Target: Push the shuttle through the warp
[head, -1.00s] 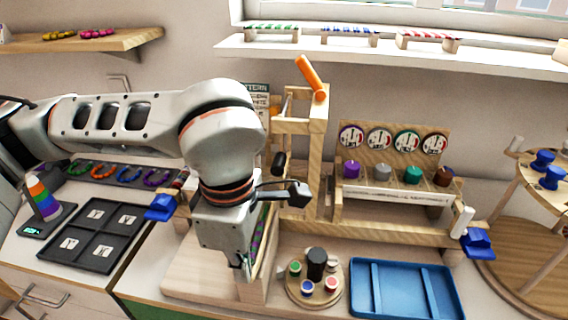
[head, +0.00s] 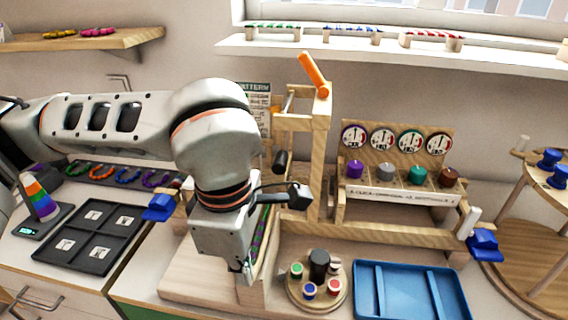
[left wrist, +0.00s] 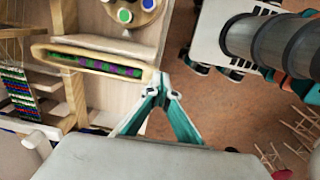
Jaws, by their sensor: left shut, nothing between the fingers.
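The shuttle (left wrist: 97,63) is a long, pale wooden piece with a rounded far end and green and purple thread or beads in its slot. In the head view the shuttle (head: 257,245) is mostly hidden behind my left gripper (head: 246,274). In the left wrist view the closed fingertips of my left gripper (left wrist: 158,82) are at the shuttle's near end, touching or almost touching it, with nothing held. The wooden loom (head: 319,160) stands behind. Its warp and a green, blue and red woven band (left wrist: 18,92) show at the left of the wrist view. My right gripper is out of view.
A round holder with several coloured pots (head: 304,293) and a blue tray (head: 360,300) lie right of the gripper. A black compartment tray (head: 84,240) is at left. An orange lever (head: 313,72) tops the loom. Blue clamps (head: 161,207) flank it.

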